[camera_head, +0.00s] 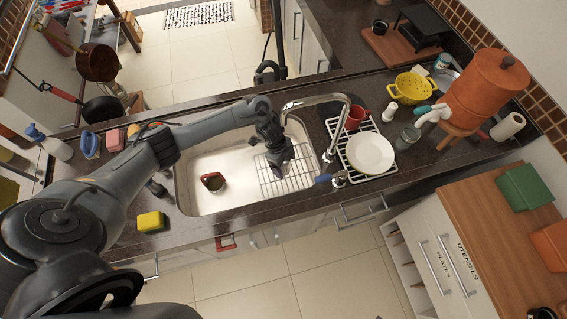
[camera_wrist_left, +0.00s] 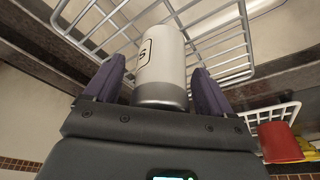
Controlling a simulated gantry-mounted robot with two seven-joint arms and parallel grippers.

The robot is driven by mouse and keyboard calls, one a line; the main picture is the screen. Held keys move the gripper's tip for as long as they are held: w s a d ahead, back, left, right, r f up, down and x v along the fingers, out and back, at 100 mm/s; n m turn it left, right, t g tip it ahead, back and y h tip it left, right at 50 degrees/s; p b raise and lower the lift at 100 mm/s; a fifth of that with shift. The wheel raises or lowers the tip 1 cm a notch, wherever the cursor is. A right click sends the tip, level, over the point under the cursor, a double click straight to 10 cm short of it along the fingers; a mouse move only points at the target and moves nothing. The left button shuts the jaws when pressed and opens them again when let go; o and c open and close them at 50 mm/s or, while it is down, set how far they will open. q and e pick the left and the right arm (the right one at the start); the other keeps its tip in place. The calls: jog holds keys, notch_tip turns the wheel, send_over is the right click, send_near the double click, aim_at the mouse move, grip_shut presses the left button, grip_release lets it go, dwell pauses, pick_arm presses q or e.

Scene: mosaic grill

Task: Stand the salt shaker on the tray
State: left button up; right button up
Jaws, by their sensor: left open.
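The salt shaker (camera_wrist_left: 160,65), a white cylinder with a grey end and a dark S, lies between the purple fingers of my left gripper (camera_wrist_left: 157,78) in the left wrist view. The fingers are open around it; I cannot tell whether either touches it. In the head view my left gripper (camera_head: 280,158) is over the right part of the sink, above a wire rack (camera_head: 291,178), and the shaker is not clearly visible there. I cannot tell which thing is the tray; a flat wooden board (camera_head: 379,49) lies at the upper right. My right gripper is not in view.
A faucet (camera_head: 349,130) arches just right of my gripper. A dish rack (camera_head: 338,142) with a white plate (camera_head: 370,153) and red cup (camera_head: 355,117) stands beyond it. A yellow colander (camera_head: 411,88) and orange dispenser (camera_head: 482,88) stand farther right. A red mug (camera_head: 212,182) is in the sink.

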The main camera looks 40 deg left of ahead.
pick_arm(q)
jog(key=c, duration=1.3)
jog(key=shift+r, duration=0.15)
